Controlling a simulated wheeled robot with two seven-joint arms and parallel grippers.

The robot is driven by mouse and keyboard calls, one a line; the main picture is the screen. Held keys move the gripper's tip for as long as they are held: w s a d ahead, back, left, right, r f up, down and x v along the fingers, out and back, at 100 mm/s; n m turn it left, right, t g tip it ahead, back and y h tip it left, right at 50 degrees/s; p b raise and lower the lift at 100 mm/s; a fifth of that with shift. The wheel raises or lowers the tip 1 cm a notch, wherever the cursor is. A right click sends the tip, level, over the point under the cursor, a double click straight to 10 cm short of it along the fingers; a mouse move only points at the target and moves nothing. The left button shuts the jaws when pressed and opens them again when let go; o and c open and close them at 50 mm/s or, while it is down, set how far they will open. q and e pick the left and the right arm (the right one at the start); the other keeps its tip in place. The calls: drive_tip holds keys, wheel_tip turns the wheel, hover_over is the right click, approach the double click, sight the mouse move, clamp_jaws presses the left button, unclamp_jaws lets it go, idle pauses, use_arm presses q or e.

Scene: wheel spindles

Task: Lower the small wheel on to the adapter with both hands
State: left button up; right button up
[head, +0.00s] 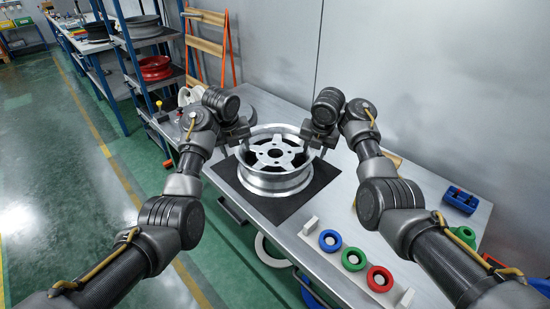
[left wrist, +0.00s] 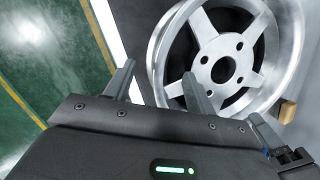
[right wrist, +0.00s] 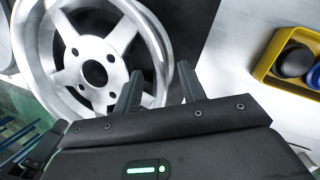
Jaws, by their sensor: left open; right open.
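The silver five-spoke wheel (head: 275,165) lies flat on a black mat (head: 232,178) on the workbench. It also shows in the left wrist view (left wrist: 232,62) and the right wrist view (right wrist: 88,62). My left gripper (head: 240,138) is open at the wheel's left rim, its fingers apart on either side of the rim in the left wrist view (left wrist: 157,85). My right gripper (head: 318,143) is open at the right rim, its fingers likewise either side in the right wrist view (right wrist: 157,88). Contact with the rim cannot be told. I cannot identify an adapter.
Blue (head: 330,240), green (head: 353,259) and red (head: 379,279) rings sit on a white holder (head: 310,227) at the bench's front edge. A blue item (head: 460,199) lies at the right. A shelf rack (head: 143,70) with wheels stands behind left. A yellow tray (right wrist: 265,67) shows beside the mat.

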sight(237, 154)
use_arm(q)
drive_tip(key=x, duration=0.5)
drive_tip(key=shift+f, duration=0.2)
use_arm(e)
drive_tip(key=x, duration=0.5)
drive_tip(key=shift+f, duration=0.2)
use_arm(q)
drive_tip(key=shift+x, duration=0.8)
use_arm(e)
drive_tip(key=shift+x, duration=0.85)
use_arm(q)
drive_tip(key=c, duration=0.8)
use_arm(e)
drive_tip(key=c, duration=0.8)
use_arm(q)
clamp_jaws()
use_arm(e)
clamp_jaws()
use_arm(q)
drive_tip(key=shift+r, duration=0.1)
use_arm(e)
drive_tip(key=shift+r, duration=0.15)
